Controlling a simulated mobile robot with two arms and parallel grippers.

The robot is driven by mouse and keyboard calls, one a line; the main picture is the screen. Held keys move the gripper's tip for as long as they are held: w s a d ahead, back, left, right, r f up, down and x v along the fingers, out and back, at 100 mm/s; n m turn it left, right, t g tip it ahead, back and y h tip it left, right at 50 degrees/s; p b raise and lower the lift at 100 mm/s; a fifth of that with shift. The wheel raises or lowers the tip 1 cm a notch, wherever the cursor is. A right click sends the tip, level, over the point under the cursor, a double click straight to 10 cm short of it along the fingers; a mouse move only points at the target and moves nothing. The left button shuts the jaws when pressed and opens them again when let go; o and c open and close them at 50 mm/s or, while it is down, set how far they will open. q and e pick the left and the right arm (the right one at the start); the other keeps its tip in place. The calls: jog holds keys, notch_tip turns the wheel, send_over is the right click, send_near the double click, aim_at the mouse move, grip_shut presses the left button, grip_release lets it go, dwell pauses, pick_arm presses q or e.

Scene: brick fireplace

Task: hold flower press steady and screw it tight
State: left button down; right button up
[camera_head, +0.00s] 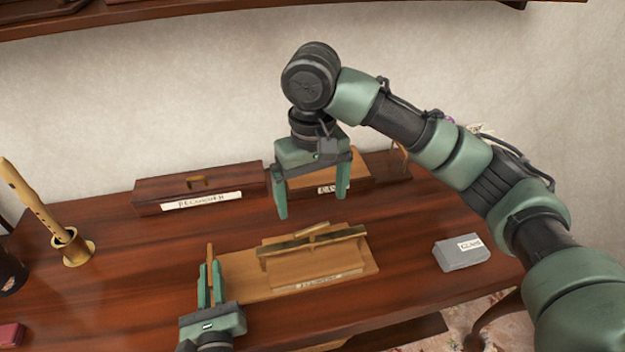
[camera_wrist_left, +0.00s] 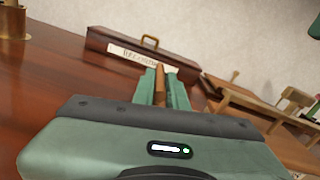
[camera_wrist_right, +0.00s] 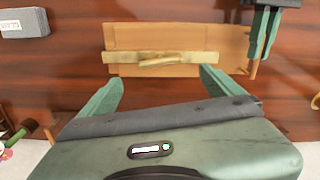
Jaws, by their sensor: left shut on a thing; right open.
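The wooden flower press (camera_head: 350,276) lies on the table at the front centre, with a cross bar (camera_head: 290,246) over its top and a small wooden handle (camera_head: 312,230) at the bar's middle. In the right wrist view the press board (camera_wrist_right: 140,35), bar (camera_wrist_right: 125,57) and handle (camera_wrist_right: 165,62) show clearly. My left gripper (camera_head: 210,278) is shut on an upright wooden peg (camera_head: 210,253) at the press's left end; the peg also shows in the left wrist view (camera_wrist_left: 160,82). My right gripper (camera_head: 312,205) is open and empty, above and behind the bar, apart from it.
A long labelled wooden box (camera_head: 200,185) stands at the back left, and another labelled wooden piece (camera_head: 345,170) stands behind my right gripper. A flute (camera_head: 30,200) stands in a holder (camera_head: 75,248) at left. A grey labelled box (camera_head: 460,254) lies at right. Table between is clear.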

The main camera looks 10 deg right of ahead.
pick_arm(q)
jog(key=shift+f, duration=0.1)
pick_arm(e)
notch_tip(320, 180, up, 4)
dwell(0.4)
pick_arm(q)
jog(key=c, duration=1.3)
grip_release()
jog(key=shift+c, duration=0.2)
jog(key=shift+s, duration=0.15)
